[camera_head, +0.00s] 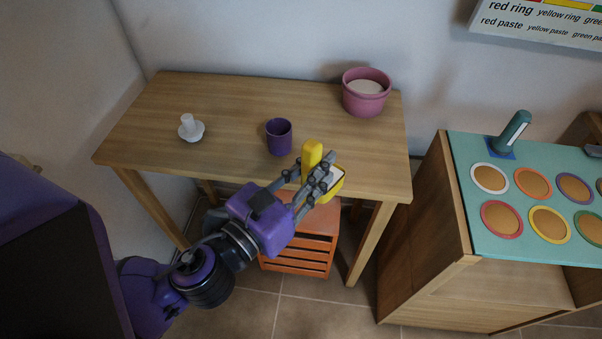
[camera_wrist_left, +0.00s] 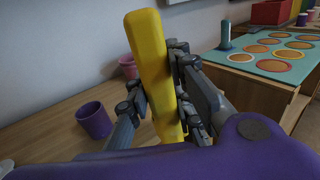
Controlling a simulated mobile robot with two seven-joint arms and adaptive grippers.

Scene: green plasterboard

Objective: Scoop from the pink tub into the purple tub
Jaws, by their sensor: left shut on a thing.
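The pink tub (camera_head: 366,104) stands at the back right of the wooden table, with pale contents inside; part of it also shows in the wrist view (camera_wrist_left: 128,66). The purple tub (camera_head: 279,138) stands upright near the table's front middle and also shows in the wrist view (camera_wrist_left: 94,120). My left gripper (camera_head: 312,178) is shut on the yellow handle of a scoop (camera_head: 312,152). The handle fills the middle of the wrist view (camera_wrist_left: 152,75). The scoop's yellow bowl, with white in it, is at the table's front edge, right of the purple tub. My right gripper is not in view.
A small white stand with a peg (camera_head: 190,128) is on the table's left. An orange slatted crate (camera_head: 297,262) is under the table. A teal-topped cabinet (camera_head: 530,245) with coloured rings stands to the right. The table's middle back is clear.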

